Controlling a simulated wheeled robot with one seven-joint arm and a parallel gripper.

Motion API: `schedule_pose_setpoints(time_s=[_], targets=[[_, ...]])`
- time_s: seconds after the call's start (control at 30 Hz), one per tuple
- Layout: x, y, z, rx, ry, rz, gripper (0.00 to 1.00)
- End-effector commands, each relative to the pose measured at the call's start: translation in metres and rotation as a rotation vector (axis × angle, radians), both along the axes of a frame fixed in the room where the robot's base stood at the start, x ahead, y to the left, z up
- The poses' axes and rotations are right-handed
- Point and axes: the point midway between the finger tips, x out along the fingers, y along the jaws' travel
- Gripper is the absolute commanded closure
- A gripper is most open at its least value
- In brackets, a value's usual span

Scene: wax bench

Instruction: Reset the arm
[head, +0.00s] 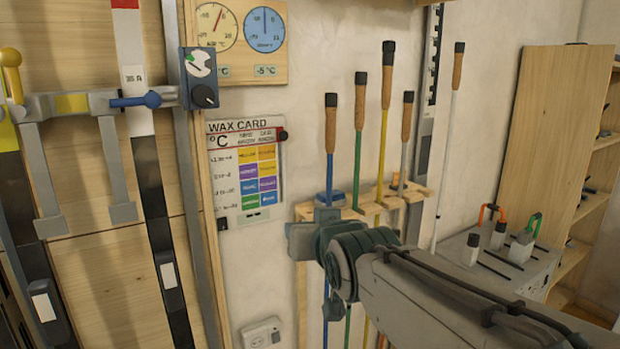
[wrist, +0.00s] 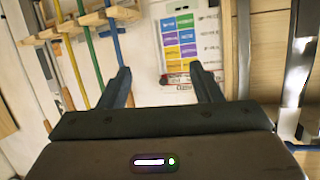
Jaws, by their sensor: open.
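My gripper (wrist: 160,70) is open and empty. Its two dark fingers show apart in the wrist view, pointing toward the wall. The wax card (wrist: 190,42) lies beyond the fingers there and appears upside down. In the head view my gripper (head: 300,240) is in front of the wall, just below and right of the wax card (head: 247,165). My arm reaches in from the lower right. The fingertips are hard to make out in the head view.
Ski poles with cork grips (head: 386,85) stand in a wooden rack (head: 425,190) behind my arm. Skis (head: 150,190) lean at the left, with a blue-handled clamp (head: 140,101). A grey block with slots (head: 510,265) and a wooden shelf (head: 555,130) are at the right.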

Motion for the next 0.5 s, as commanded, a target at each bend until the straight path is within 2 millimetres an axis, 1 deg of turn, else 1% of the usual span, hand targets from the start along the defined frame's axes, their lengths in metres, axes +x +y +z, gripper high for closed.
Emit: schedule_pose_setpoints(time_s=[0.03,0.07,0.1,0.17,0.2,0.27,0.3,0.33,0.4,0.5], targets=[[-0.009,-0.024,-0.016,-0.039,0.105,-0.039,0.42],[-0.015,-0.037,-0.03,-0.061,0.168,-0.061,0.42],[-0.026,-0.054,-0.047,-0.089,0.254,-0.086,0.42],[-0.046,-0.078,-0.072,-0.122,0.386,-0.123,0.42],[-0.061,-0.093,-0.087,-0.14,0.472,-0.145,0.42],[-0.086,-0.112,-0.107,-0.161,0.595,-0.173,0.42],[-0.102,-0.122,-0.117,-0.173,0.67,-0.188,0.42],[-0.114,-0.129,-0.125,-0.18,0.724,-0.197,0.42],[-0.139,-0.141,-0.138,-0.189,0.831,-0.214,0.42],[-0.165,-0.152,-0.149,-0.195,0.936,-0.227,0.42]])
